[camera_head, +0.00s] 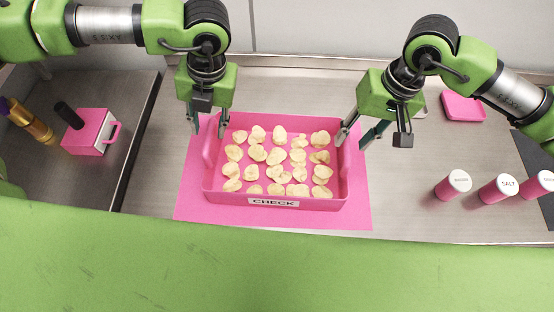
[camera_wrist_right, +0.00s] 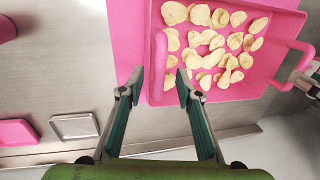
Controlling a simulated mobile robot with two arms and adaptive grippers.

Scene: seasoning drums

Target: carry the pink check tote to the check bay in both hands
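The pink check tote (camera_head: 233,196) sits level on a pink mat (camera_head: 190,205) and holds many potato chips. Its front label reads CHECK. My left gripper (camera_head: 208,126) is open just above the tote's left handle (camera_head: 209,148). My right gripper (camera_head: 352,140) is open at the right handle (camera_head: 344,160). In the right wrist view, my right gripper (camera_wrist_right: 160,76) has its fingers spread with the near handle (camera_wrist_right: 160,55) lying between and beyond the tips. I cannot tell whether they touch it.
Pink-and-white shakers (camera_head: 454,185), one labelled SALT (camera_head: 500,189), stand at the right. A pink tray (camera_head: 463,107) lies behind them. A pink box (camera_head: 90,131) and a golden bottle (camera_head: 32,122) stand at the left.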

